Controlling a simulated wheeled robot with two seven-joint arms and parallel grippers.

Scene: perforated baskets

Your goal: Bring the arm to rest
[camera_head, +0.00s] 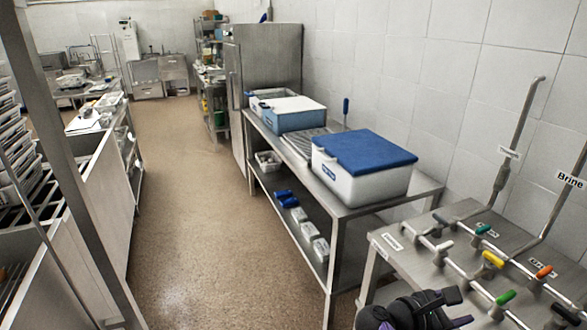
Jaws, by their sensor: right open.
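My right gripper (457,309) shows at the bottom edge, right of centre, in the head view. It is black with purple parts, and its two fingers point right. It is open, with nothing visible between the fingers. It is in front of the steel valve counter (385,243), near the counter's front left part; I cannot tell the exact gap. Most of my right arm is out of the picture. My left arm and left gripper are not in view.
Coloured valve handles (493,259) and upright pipes (515,135) stand on the counter. A steel table (350,212) holds a blue-lidded box (363,187). Stacked white baskets (20,170) stand at left. The brown floor aisle (195,200) is clear.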

